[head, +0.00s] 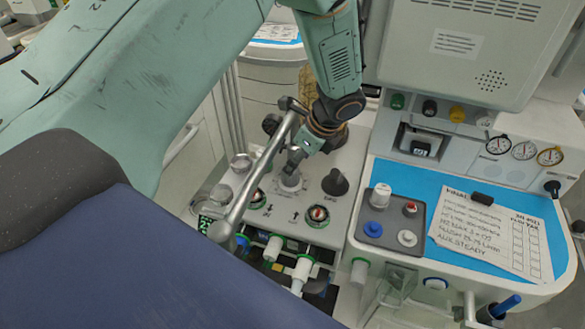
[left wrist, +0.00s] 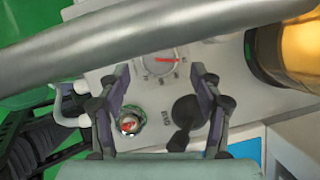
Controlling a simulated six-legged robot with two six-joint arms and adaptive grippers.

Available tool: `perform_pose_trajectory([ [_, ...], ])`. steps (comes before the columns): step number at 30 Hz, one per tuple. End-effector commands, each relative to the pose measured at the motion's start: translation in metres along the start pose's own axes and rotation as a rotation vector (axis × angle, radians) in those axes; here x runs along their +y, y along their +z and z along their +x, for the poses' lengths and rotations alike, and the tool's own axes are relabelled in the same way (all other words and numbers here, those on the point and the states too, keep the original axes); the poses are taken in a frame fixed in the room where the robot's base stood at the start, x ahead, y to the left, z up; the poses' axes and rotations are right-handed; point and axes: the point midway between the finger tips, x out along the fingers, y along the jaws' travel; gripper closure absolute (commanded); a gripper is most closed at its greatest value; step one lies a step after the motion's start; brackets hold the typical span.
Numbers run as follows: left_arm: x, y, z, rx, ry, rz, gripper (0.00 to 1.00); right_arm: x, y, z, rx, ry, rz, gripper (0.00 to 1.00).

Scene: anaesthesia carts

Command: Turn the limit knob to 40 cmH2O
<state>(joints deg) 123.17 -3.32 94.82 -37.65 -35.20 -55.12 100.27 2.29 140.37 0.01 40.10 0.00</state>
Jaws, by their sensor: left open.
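My left gripper (head: 293,160) comes down from above onto the machine's sloped grey panel. It is open, with its fingertips close over a pale round knob (head: 290,182), which I take to be the limit knob. In the left wrist view a round white dial with a red pointer and small scale marks (left wrist: 163,61) lies between the spread fingers (left wrist: 160,75). A grey bar covers its upper part, and the numbers are too small to read. I cannot tell whether the fingers touch the knob. My right gripper is not in view.
A black knob (head: 335,182) stands right of the gripper; it also shows in the left wrist view (left wrist: 187,115). Two red-marked round indicators (head: 318,215) sit in front. A grey metal bar (head: 262,165) crosses close to the gripper. A blue tray top (head: 385,180) lies right.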

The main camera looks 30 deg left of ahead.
Motion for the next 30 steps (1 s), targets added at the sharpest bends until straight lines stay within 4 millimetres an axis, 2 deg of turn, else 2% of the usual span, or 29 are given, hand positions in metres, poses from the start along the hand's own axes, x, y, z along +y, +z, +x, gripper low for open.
perform_pose_trajectory([
  [1, 0.0, 0.001, -0.013, -0.002, -0.003, 0.0, 0.35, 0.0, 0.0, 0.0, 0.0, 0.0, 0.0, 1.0],
  [6, 0.0, 0.001, -0.043, -0.001, -0.002, 0.0, 0.35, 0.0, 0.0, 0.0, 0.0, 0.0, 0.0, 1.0],
  [12, 0.001, 0.0, -0.064, 0.0, 0.001, 0.0, 0.35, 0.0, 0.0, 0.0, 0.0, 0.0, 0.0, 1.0],
  [30, 0.001, 0.0, -0.068, 0.001, 0.002, 0.0, 0.35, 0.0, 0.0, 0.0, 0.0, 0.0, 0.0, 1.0],
])
